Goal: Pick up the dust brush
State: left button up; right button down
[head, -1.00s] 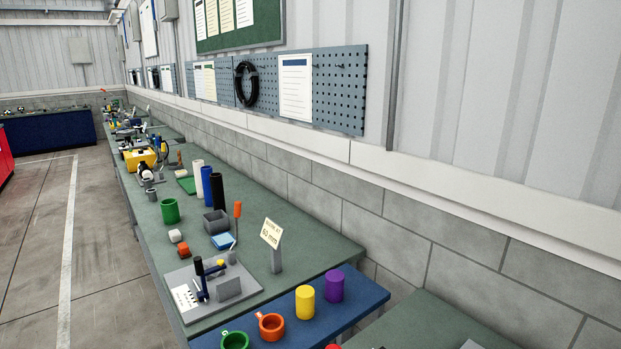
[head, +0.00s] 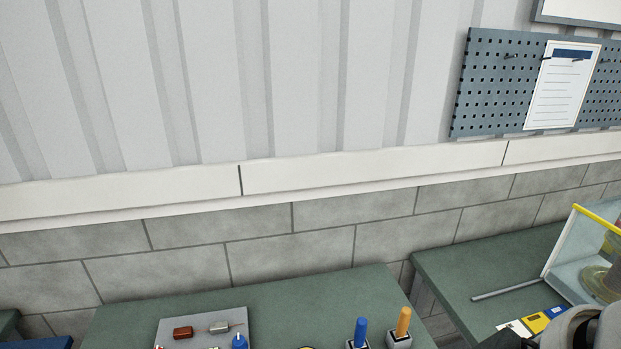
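I cannot make out a dust brush for certain in the head view. Two upright handles, one blue (head: 361,331) and one orange (head: 403,322), stand in small grey holders on the green bench (head: 290,300) at the bottom edge. Their lower parts are hidden, so I cannot tell what tools they are. Neither gripper's fingers are in view. A rounded grey part at the bottom right corner looks like part of my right arm.
A grey plate (head: 172,327) left of the handles bears a red-brown block (head: 183,333), a small grey piece (head: 219,328) and a blue knob (head: 239,342). The right bench (head: 455,265) holds a grey rod (head: 507,290) and a clear-sided box (head: 570,258). A gap separates the benches.

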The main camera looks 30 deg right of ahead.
aim_at(401, 334)
jog(key=z, duration=1.65)
jog(key=i, duration=0.2)
jog(key=k, duration=0.6)
jog(key=j+u, duration=0.1)
jog(key=u, duration=0.85)
